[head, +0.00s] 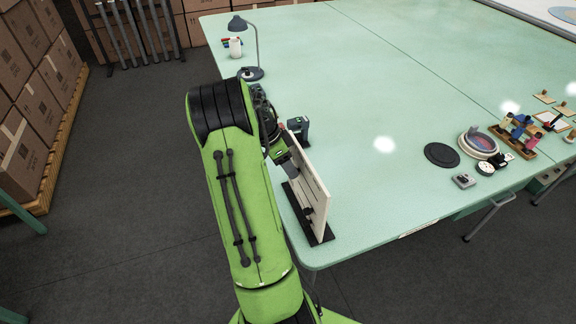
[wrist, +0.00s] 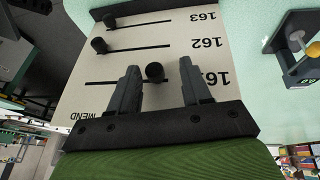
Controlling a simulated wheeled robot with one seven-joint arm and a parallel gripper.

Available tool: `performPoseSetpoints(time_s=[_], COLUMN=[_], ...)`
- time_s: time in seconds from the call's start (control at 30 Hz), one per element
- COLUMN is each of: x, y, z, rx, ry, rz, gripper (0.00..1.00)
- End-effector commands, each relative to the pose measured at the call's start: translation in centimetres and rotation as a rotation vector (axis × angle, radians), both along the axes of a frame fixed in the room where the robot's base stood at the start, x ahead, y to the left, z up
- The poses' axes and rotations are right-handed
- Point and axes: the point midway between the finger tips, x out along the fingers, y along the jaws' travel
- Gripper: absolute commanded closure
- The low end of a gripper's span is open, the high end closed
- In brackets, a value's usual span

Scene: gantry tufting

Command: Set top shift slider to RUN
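The upright white panel (head: 312,190) stands on a black base near the table's near-left corner. The wrist view shows its face (wrist: 150,32) upside down, with slots marked 163, 162 and 161. The 161 slider knob (wrist: 154,72) lies between my gripper's fingers (wrist: 160,78), which are open, with a gap on each side. This row is lowest in the picture, so it is the panel's top row. MEND is printed at its picture-left end; I see no RUN label. The 162 knob (wrist: 98,44) and 163 knob (wrist: 108,20) sit at the picture-left ends of their slots.
A dark device (head: 298,128) stands just behind the panel. A black disc (head: 441,155), a round dish (head: 478,146) and small parts lie at the right. The table's middle is clear.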

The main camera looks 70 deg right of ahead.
Motion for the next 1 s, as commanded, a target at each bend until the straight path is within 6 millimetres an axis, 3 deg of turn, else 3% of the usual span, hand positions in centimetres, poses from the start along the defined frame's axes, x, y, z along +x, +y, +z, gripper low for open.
performPoseSetpoints(time_s=[0.33,0.8,1.0], x=[0.3,5.0,5.9], y=[0.2,2.2,2.5], z=[0.8,12.3,14.3], rx=[0.003,0.001,0.002], ry=[0.001,0.000,0.001], rz=[0.001,0.002,0.000], gripper=[0.52,0.52,0.52])
